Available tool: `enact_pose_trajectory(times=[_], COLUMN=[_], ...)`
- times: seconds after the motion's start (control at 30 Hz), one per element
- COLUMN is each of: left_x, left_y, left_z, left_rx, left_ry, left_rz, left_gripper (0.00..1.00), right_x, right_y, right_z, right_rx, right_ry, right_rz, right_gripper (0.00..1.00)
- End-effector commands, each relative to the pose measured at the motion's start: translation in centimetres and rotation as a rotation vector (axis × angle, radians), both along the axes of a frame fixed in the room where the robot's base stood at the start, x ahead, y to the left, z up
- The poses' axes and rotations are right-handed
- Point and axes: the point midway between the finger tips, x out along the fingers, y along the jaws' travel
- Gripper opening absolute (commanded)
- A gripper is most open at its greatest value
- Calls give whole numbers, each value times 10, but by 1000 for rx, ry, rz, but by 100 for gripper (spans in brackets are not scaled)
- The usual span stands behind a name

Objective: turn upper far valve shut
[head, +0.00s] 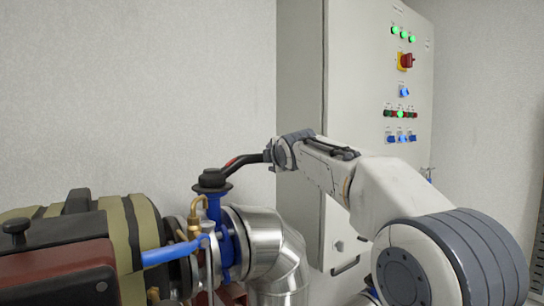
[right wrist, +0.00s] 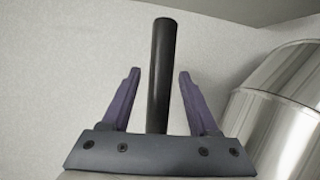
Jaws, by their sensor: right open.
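The upper far valve (head: 226,225) has a blue body and a dark round top, beside a shiny metal-clad pipe. Its black lever (head: 245,160), with a red mark, reaches right and slightly up from the top. My right gripper (head: 271,156) is at the lever's outer end. In the right wrist view, the black lever (right wrist: 160,75) stands between the two open purple-grey fingers of the right gripper (right wrist: 158,75). A gap shows on each side, so the fingers are around it but not visibly touching. My left gripper is not in view.
The metal-clad pipe (head: 262,245) bends down just right of the valve. A blue lever (head: 172,253) and a brass fitting (head: 195,215) are in front, left of it. A grey control cabinet (head: 355,60) stands behind my right arm. The strapped, padded unit (head: 130,235) fills the lower left.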

Motion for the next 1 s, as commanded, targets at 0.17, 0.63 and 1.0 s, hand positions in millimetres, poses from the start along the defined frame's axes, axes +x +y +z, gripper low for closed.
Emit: enact_pose_trajectory(times=[0.17, 0.63, 1.0], left_x=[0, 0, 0], left_y=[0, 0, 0], left_z=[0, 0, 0], left_rx=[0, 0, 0], left_ry=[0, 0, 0], left_rz=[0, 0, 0], left_gripper=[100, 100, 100], right_x=[0, -1, -1], right_y=[0, 0, 1], right_z=[0, 0, -1], right_rx=[0, 0, -1], right_ry=[0, 2, 3], right_rz=[0, 1, 1], right_gripper=[15, 0, 0])
